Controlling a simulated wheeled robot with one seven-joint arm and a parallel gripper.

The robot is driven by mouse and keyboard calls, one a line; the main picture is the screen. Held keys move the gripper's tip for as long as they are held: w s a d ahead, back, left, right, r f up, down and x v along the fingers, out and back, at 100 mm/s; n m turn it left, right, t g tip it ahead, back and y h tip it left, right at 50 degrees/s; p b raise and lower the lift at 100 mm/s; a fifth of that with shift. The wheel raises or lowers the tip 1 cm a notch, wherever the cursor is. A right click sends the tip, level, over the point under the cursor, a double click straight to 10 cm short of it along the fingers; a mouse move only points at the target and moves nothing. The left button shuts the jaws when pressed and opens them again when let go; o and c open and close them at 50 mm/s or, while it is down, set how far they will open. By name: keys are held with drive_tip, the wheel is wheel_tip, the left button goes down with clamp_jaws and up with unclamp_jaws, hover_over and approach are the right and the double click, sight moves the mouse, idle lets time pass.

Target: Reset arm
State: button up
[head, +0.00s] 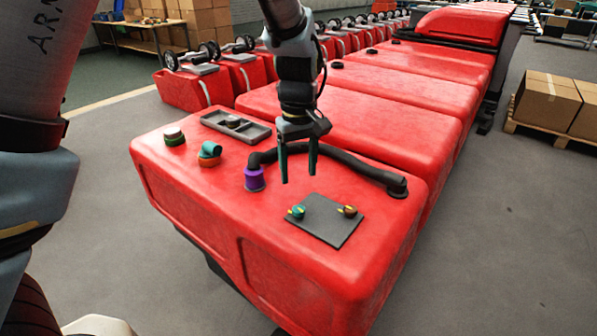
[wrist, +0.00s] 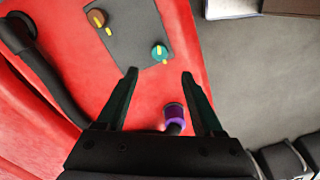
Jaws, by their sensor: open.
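My gripper (head: 299,181) hangs from my arm above the near red tank (head: 215,215), fingers pointing down, open and empty. In the wrist view my gripper (wrist: 159,75) shows its two fingers spread wide apart with nothing between the tips. A black hose (head: 340,160) with a purple end (head: 254,180) lies on the tank beside the gripper. The purple end (wrist: 174,112) also shows in the wrist view near the right finger. A dark plate (head: 326,222) carries a teal knob (head: 297,212) and a brown knob (head: 348,211), just right of the gripper.
A grey tray (head: 236,125), a teal and orange fitting (head: 209,153) and a green-based cap (head: 174,136) sit on the tank's left part. More red tanks (head: 390,90) stand behind. Boxes (head: 547,100) on a pallet stand right; grey floor is clear (head: 480,220).

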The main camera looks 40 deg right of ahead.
drive_tip(key=shift+w, duration=0.1)
drive_tip(key=w+a+r+n, duration=0.1)
drive_tip(key=w+a, duration=0.5)
drive_tip(key=a, duration=0.4)
drive_tip(key=w+a+r, duration=0.2)
drive_tip(key=w+a, duration=0.3)
drive_tip(key=a, duration=0.4)
drive_tip(key=s+a+r+t, duration=0.1)
drive_tip(key=s+a, duration=0.1)
drive_tip(key=a, duration=2)
drive_tip(key=shift+a+t, duration=0.3)
drive_tip(key=shift+a, duration=0.1)
